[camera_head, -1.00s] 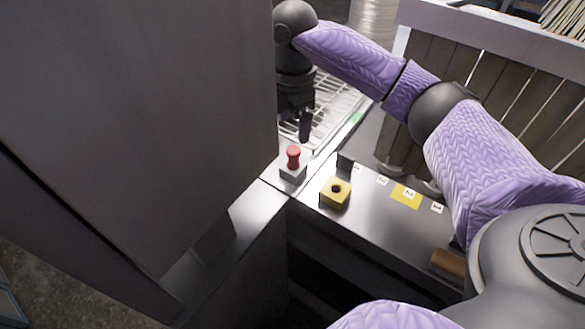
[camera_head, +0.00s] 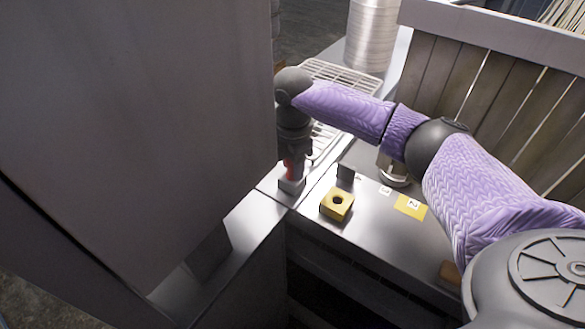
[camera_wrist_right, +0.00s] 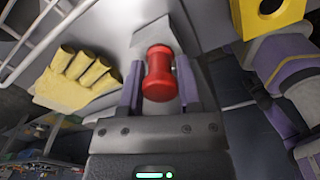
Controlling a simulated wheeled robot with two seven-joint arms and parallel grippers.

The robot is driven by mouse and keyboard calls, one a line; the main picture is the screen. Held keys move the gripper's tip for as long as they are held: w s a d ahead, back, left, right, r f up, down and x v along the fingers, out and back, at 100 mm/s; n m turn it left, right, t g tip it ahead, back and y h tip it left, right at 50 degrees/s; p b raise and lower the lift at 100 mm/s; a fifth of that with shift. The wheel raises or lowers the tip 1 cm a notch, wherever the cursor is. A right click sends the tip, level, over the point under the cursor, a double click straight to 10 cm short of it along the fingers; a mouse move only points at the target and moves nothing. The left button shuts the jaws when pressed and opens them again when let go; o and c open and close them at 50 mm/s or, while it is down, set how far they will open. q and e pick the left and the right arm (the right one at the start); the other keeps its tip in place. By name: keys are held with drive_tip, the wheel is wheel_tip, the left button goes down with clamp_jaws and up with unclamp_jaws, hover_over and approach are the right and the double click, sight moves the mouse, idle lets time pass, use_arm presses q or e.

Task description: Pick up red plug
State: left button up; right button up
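The red plug (camera_head: 289,171) stands in a small grey block (camera_head: 292,186) on the metal counter, largely covered by my right gripper in the head view. In the right wrist view, the plug (camera_wrist_right: 158,76) lies between the two fingers of my right gripper (camera_wrist_right: 160,88), with the grey block (camera_wrist_right: 158,38) beyond it. The fingers are open, one on each side of the plug, with narrow gaps visible. In the head view my right gripper (camera_head: 294,160) points down over the plug. My left gripper is not in view.
A yellow block with a hole (camera_head: 337,204) and a small dark upright plate (camera_head: 346,171) stand right of the plug. A large grey panel (camera_head: 140,130) fills the left. A wire rack (camera_head: 340,78) lies behind. A yellow glove (camera_wrist_right: 75,80) shows in the wrist view.

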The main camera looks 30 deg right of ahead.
clamp_jaws()
